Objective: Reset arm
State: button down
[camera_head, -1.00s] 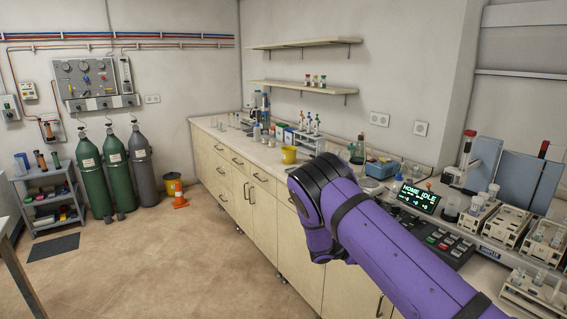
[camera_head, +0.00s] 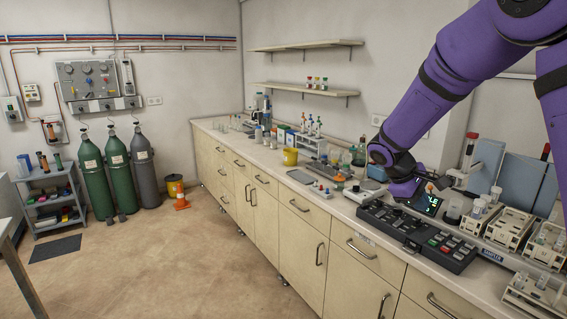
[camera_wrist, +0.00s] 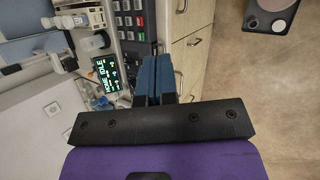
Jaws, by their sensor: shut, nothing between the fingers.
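My gripper (camera_wrist: 155,62) shows in the wrist view with its two blue fingers side by side, shut and empty. In the head view my purple arm reaches down from the upper right. Its end is over the bench by the small display; the fingertips are hard to make out there. The display (camera_head: 427,203) stands behind the black control panel (camera_head: 420,233) and is partly hidden by my arm. In the wrist view the display (camera_wrist: 107,74) reads "HOME IDLE", left of the fingers, and the keypad panel (camera_wrist: 130,20) lies beyond them.
The bench (camera_head: 285,160) runs along the wall. Sample racks (camera_head: 510,228) stand right of the panel. A yellow cup (camera_head: 290,157), a grey flat tray (camera_head: 300,176) and glassware crowd the bench to the left. The floor (camera_head: 180,260) in front is clear.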

jog(key=s+r+m+t+y, duration=0.1)
jog(key=s+r+m+y, duration=0.1)
jog(key=s+r, duration=0.55)
jog(key=s+r+m+t+y, duration=0.1)
jog(key=s+r+m+y, duration=0.2)
jog(key=s, duration=0.7)
jog(key=s+a+r+m+t+y, duration=0.1)
jog(key=s+a, duration=0.1)
jog(key=s, duration=0.5)
jog(key=s+a+r+m+t+y, duration=0.1)
jog(key=s+a+r+t, duration=0.1)
jog(key=s, duration=0.5)
jog(key=shift+s+r+t, duration=0.2)
jog(key=shift+s+t, duration=0.1)
jog(key=c, duration=1.8)
grip_release()
jog(key=shift+c, duration=0.2)
